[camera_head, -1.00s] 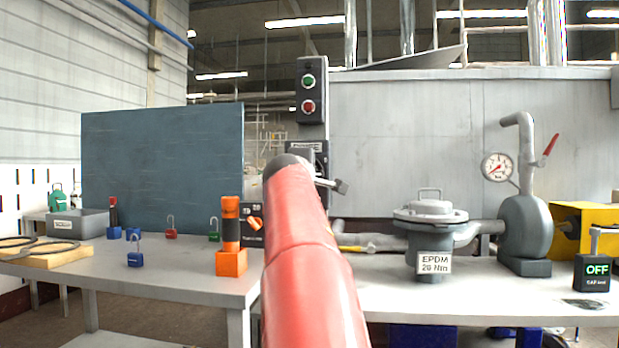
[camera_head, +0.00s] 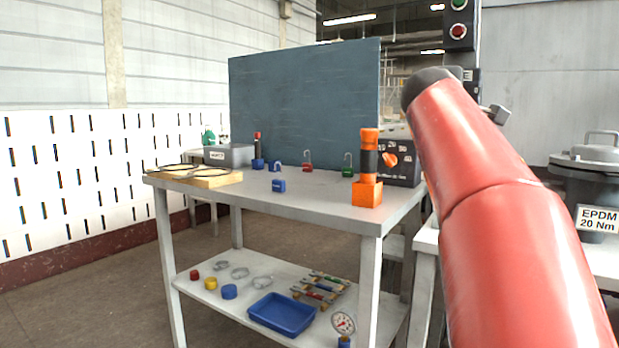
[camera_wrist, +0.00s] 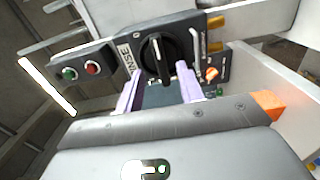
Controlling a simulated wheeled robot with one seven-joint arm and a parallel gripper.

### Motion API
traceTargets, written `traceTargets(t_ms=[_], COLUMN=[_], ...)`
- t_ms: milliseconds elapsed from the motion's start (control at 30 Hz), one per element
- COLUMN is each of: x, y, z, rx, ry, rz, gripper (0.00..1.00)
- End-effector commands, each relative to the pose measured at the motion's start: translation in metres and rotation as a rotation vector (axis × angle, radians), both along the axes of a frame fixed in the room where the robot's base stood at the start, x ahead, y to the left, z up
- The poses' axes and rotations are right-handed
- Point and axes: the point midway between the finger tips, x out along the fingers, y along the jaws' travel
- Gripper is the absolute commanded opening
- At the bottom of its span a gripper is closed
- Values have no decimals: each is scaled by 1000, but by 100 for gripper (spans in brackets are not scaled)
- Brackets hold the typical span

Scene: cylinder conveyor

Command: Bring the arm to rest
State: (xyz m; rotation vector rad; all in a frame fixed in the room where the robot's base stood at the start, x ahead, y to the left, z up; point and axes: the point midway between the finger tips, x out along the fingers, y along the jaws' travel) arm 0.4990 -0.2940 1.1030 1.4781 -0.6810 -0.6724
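My red arm (camera_head: 500,200) reaches up and forward at the right of the head view, and hides much of what is behind it. In the wrist view, the two pale purple fingers of my gripper (camera_wrist: 160,72) are apart, with nothing held between them. Beyond them is a dark panel with a black rotary knob (camera_wrist: 158,58) and lettering partly reading "INSE". The knob appears between the fingertips in the picture; I see no clear contact. My gripper's fingers are not clearly visible in the head view.
A lidded vessel (camera_head: 590,180) stands at right, near my arm. Floor at left is clear.

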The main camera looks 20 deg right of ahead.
Motion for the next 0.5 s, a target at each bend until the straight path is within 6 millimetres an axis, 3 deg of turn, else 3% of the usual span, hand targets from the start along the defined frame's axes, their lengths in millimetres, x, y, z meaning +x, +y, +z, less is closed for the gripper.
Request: traceTargets(t_ms=[133,233,367,500], x=[-3,-9,-28,-61], y=[6,25,74,137], z=[-12,-45,-117,-200], rx=[60,214,530,855], ry=[-9,-26,-37,-14], rz=[20,63,123,135], gripper=[37,37,37,37])
